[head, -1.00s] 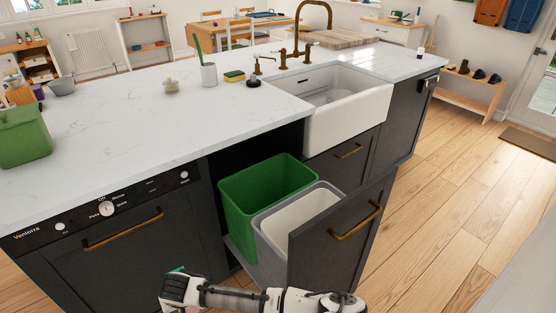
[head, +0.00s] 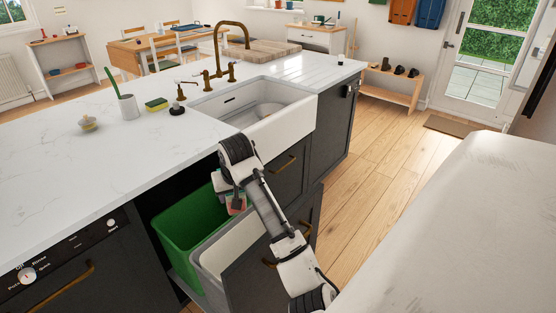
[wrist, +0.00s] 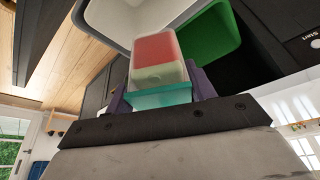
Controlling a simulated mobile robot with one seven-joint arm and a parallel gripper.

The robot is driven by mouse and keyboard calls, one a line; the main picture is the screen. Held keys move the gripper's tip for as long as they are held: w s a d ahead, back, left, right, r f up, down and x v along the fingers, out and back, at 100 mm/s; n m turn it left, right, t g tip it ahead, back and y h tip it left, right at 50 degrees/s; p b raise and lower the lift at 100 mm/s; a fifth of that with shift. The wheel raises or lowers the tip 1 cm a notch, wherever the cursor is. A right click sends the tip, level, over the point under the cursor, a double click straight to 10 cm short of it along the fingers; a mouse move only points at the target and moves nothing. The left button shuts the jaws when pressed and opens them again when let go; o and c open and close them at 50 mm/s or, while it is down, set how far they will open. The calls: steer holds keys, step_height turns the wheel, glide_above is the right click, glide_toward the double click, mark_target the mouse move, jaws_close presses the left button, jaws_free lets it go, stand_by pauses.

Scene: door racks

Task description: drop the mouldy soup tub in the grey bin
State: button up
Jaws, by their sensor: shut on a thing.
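My gripper (head: 228,190) is shut on the soup tub (head: 237,204), a small clear tub with reddish contents and a teal lid. In the wrist view the tub (wrist: 157,62) sits between the purple fingers (wrist: 160,92), with its lid end towards the gripper. The grey bin (head: 208,262), pale inside, stands in the pulled-out drawer beside the green bin (head: 180,245). The tub is held above the bins, near where their rims meet; I cannot tell which opening it is over. In the wrist view the grey bin (wrist: 115,22) and green bin (wrist: 208,38) show beyond it.
The drawer front (head: 250,285) stands open below my arm. The white counter (head: 60,165) and sink (head: 285,125) lie behind. A sponge (head: 156,104), a brush pot (head: 128,107) and a small lidded pot (head: 87,123) stand on the counter.

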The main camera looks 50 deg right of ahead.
steer(key=s+d+r, duration=0.2)
steer(key=s+d, duration=0.1)
steer(key=d, duration=0.1)
steer(key=f+b, duration=0.4)
steer(key=f, duration=0.1)
steer(key=shift+w+a+f, duration=0.15)
steer(key=shift+a+f, duration=0.05)
steer(key=o, duration=1.4)
steer(key=shift+c, duration=0.2)
steer(key=b+v, duration=0.1)
steer(key=v, duration=1.3)
steer(key=shift+a+f, duration=0.15)
